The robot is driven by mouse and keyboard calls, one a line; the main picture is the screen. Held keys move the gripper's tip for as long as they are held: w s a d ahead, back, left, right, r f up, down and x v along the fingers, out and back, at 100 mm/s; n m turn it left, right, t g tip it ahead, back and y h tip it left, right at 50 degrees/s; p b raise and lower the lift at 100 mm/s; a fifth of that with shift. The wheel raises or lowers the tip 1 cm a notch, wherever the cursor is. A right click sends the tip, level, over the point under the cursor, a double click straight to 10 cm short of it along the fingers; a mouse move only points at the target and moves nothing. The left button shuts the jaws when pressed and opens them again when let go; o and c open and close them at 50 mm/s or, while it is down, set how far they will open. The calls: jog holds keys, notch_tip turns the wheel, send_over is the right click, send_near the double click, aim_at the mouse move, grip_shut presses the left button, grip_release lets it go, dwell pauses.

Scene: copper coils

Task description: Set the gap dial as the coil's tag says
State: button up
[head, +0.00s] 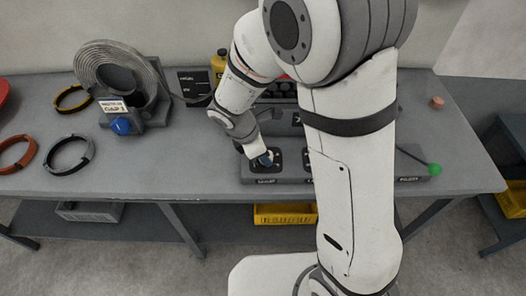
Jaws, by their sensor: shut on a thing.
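A grey coil (141,63) of wound strip stands on a holder at the left of the bench. A white tag (113,106) hangs at its front; its lower line seems to read GAP 1, the upper line is too small to be sure of. A low control panel (288,179) lies at the bench's front middle. My gripper (264,160) points down at the panel's left dial (280,162), shut on its knob. The fingers hide most of the knob, so its pointer setting cannot be read. The label below it is too small to read.
A blue knob (121,126) sits below the tag. Yellow (74,98), red (17,154) and grey (69,155) rings lie at the left. A green-tipped lever (434,169) is at the panel's right end. A yellow bottle (219,66) stands behind. My arm hides the panel's middle.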

dwell(0.4)
jog(key=o, duration=1)
jog(key=v, duration=0.7)
jog(key=shift+s+a+r, duration=0.1)
jog(key=shift+a+r, duration=0.1)
jog(key=shift+r, duration=0.15)
jog(key=s+d+r+m+y, duration=0.1)
jog(key=s+d+r+m, duration=0.2)
jog(key=d+m, duration=0.2)
jog(key=s+d+r+m+t+y, duration=0.1)
jog(key=s+d+r+m, duration=0.2)
jog(key=m, duration=0.6)
jog(key=s+d+r+m+y, duration=0.2)
jog(key=s+d+r+m, duration=0.1)
jog(key=s+d+m, duration=0.2)
jog(key=shift+s+d+r+m+t, duration=0.15)
jog(key=shift+d+m+t, duration=0.25)
jog(key=shift+d+m, duration=0.9)
